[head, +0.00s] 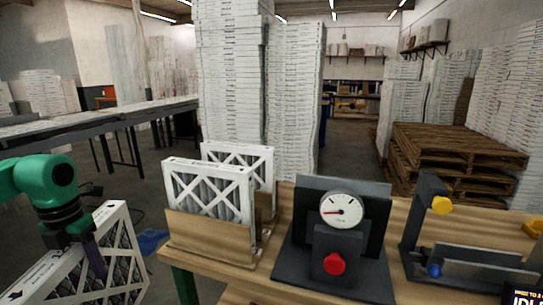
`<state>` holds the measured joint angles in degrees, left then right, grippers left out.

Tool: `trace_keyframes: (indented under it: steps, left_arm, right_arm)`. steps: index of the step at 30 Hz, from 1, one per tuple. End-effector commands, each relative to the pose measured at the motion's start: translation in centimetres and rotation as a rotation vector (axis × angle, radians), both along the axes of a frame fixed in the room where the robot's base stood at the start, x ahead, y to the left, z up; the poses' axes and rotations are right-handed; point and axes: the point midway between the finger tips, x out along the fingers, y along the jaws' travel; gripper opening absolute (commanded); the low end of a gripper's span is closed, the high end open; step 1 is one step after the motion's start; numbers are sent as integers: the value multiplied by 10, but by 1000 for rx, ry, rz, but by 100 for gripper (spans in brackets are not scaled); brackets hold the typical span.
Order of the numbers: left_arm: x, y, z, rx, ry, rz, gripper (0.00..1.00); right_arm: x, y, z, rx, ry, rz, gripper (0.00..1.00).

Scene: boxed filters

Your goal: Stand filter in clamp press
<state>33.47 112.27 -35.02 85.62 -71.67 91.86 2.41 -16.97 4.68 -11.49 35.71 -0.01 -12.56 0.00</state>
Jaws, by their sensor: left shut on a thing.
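My left gripper (92,257) is shut on a white-framed pleated filter (122,238) at the lower left. The filter is tilted, held left of the workbench and cut off by the picture's bottom edge. Two more white-framed filters, a front one (208,187) and a rear one (262,160), stand upright in a wooden rack (205,238) on the bench. Right of the rack is a dark press-like device (318,190) with a round gauge and a red knob. Farther right is a dark fixture (480,262) with a yellow knob, a blue knob and a trough. I cannot tell which is the clamp press. My right gripper is not in view.
The wooden bench (235,290) has bare wood along its front. A blue object (151,240) shows between the held filter and the rack. A long dark table (90,122) stands behind at left. Tall stacks of filters (230,75) and wooden pallets (450,150) stand behind the bench.

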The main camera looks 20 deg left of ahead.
Motion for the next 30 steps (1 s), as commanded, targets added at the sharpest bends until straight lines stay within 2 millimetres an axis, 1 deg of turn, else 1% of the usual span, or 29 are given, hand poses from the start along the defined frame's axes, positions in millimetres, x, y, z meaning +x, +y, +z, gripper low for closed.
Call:
trace_keyframes:
  steps: [10, 20, 23, 27, 30]
  left_arm:
    - [-12, -15, -57, 1, 9, -414, 0]
    - [-12, -33, -90, -1, 8, -700, 0]
    - [-11, -47, -106, -5, 5, -858, 0]
    - [-4, -77, -135, -7, -6, -1192, 0]
    - [1, -99, -150, -5, -9, -1415, 0]
  right_arm:
    - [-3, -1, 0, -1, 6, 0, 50]
    - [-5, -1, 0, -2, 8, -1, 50]
    - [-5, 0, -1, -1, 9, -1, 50]
    - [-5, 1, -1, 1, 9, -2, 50]
    - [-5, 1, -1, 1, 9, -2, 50]
